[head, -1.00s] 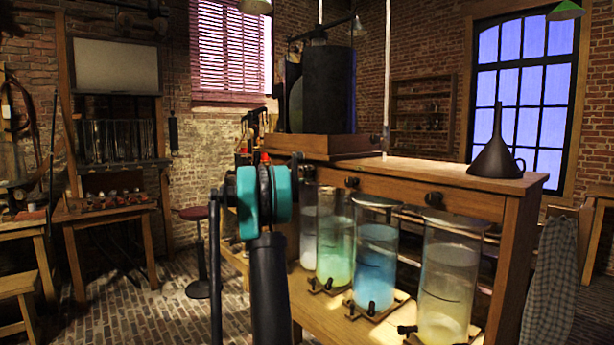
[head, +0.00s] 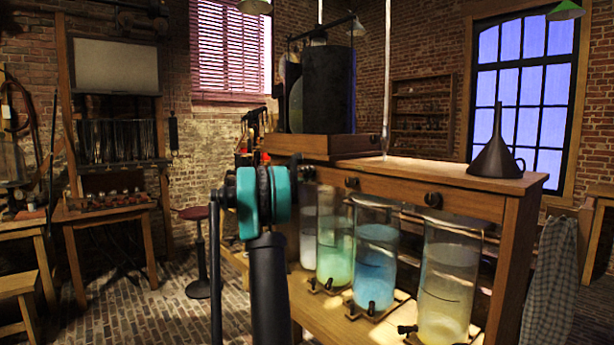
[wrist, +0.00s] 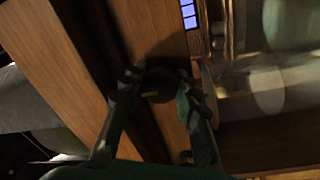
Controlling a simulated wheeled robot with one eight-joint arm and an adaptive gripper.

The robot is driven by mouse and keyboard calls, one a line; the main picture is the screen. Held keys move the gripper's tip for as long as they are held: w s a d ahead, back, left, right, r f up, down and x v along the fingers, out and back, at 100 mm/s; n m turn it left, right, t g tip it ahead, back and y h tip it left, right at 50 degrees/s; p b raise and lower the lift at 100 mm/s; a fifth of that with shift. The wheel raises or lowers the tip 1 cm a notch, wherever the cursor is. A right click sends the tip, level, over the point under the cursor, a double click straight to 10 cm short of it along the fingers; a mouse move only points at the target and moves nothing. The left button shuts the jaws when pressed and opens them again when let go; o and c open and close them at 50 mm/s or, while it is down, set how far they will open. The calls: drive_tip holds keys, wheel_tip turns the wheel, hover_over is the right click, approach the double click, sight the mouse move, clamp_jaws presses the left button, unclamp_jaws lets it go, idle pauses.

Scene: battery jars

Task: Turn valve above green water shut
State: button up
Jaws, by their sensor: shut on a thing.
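The jar with green water (head: 335,255) stands on the bench shelf between a pale jar and a blue one. A dark round valve knob (wrist: 160,76) sits on the wooden beam in the wrist view. My gripper (wrist: 158,88) has a finger on each side of this knob and is shut on it. In the head view my arm hides most of the gripper. A dark knob-like shape (head: 307,173) shows just right of my teal wrist joint, on the beam above the green jar. The knob's exact turn angle is hard to read in the dark.
Other dark knobs are on the beam to the right (head: 351,183), (head: 433,200). The blue jar (head: 375,265) and the yellowish jar (head: 448,285) stand below. A dark funnel (head: 496,155) stands on the bench top.

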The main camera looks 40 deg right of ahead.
drive_tip(key=o, duration=1.2)
drive_tip(key=shift+c, duration=0.2)
